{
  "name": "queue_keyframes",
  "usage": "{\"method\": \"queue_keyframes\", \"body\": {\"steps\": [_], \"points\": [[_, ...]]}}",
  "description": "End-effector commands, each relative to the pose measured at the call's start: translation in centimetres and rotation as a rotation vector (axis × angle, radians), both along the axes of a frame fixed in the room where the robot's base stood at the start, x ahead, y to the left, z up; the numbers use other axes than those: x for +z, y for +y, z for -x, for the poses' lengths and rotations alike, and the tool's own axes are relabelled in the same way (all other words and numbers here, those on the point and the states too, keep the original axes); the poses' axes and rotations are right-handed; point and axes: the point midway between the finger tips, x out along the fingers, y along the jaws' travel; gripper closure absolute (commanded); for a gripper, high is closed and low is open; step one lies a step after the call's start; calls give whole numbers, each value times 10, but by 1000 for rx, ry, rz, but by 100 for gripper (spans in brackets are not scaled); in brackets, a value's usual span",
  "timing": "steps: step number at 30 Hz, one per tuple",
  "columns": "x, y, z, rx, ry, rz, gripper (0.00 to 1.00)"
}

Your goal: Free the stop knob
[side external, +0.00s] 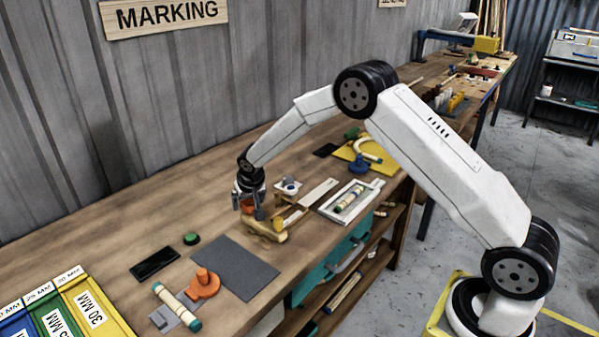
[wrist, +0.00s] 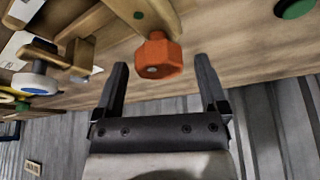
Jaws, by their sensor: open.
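The stop knob (wrist: 160,56) is an orange, faceted knob on a wooden jig (wrist: 105,17) in the wrist view. In the side view the knob (side external: 246,209) shows only partly, behind my fingers. My gripper (wrist: 162,64) is open, with one finger to the left and one to the right of the knob. A gap shows on both sides, so neither finger seems to touch it. In the side view my gripper (side external: 248,212) points down over the left end of the wooden jig (side external: 268,231). Whether the knob is tight or loose cannot be told.
A white-topped blue knob (side external: 289,186) stands behind the jig. A white tray (side external: 326,211) with a rattan piece lies to the right. A grey mat (side external: 235,269), an orange clamp (side external: 204,284) and a green button (side external: 191,239) lie nearer.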

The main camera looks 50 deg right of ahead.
Motion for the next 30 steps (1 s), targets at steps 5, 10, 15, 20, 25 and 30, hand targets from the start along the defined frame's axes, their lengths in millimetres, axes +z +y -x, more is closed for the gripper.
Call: {"method": "queue_keyframes", "body": {"steps": [5,10,15,20,25,30], "points": [[0,0,0,0,0,0,39],[0,0,0,0,0,0,93],[0,0,0,2,0,0,100],[0,0,0,12,0,-2,100],[0,0,0,46,1,-1,100],[0,0,1,100,0,-2,100]]}}
